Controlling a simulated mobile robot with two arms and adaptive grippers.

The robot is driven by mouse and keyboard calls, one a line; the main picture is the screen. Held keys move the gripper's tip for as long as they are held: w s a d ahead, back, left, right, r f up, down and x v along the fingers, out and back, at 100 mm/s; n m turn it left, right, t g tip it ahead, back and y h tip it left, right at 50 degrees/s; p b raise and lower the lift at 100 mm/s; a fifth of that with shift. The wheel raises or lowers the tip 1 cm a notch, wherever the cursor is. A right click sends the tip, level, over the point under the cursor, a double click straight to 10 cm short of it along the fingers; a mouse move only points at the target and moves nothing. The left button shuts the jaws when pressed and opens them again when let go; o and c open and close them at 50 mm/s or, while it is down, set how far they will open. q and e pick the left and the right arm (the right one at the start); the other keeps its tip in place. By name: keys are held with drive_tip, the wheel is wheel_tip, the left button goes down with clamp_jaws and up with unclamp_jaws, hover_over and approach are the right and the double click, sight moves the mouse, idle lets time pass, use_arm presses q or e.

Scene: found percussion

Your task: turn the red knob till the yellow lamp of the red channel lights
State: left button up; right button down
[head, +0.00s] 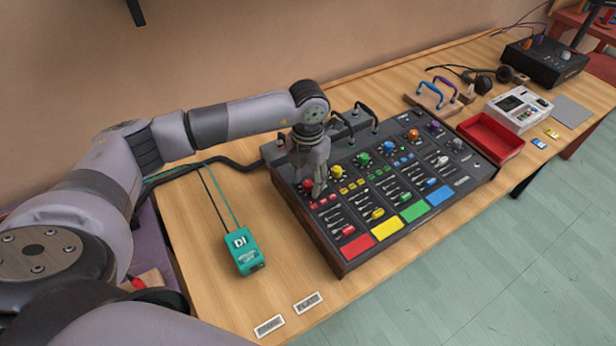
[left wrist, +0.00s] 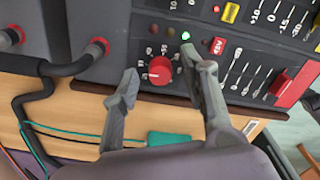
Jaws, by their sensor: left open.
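The red knob (left wrist: 160,70) stands on the mixer panel with a printed scale around it. In the head view the red knob (head: 308,185) is at the left end of a row of coloured knobs. My left gripper (head: 317,192) is over the red channel, pointing down. In the left wrist view its open fingers (left wrist: 158,66) lie on either side of the red knob, with gaps visible; I cannot tell whether they touch it. Beside the knob a small green lamp (left wrist: 186,35) looks bright and a red lamp (left wrist: 171,31) looks dark. I cannot make out a lit yellow lamp.
The mixer (head: 345,262) has red, yellow, green and blue pads at its front edge. A teal DI box (head: 243,251) with cables lies left of it. A red tray (head: 490,137) and a black box (head: 545,62) stand farther right.

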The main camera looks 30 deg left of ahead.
use_arm(q)
drive_tip(key=shift+f, duration=0.1)
drive_tip(key=shift+c, duration=0.3)
clamp_jaws()
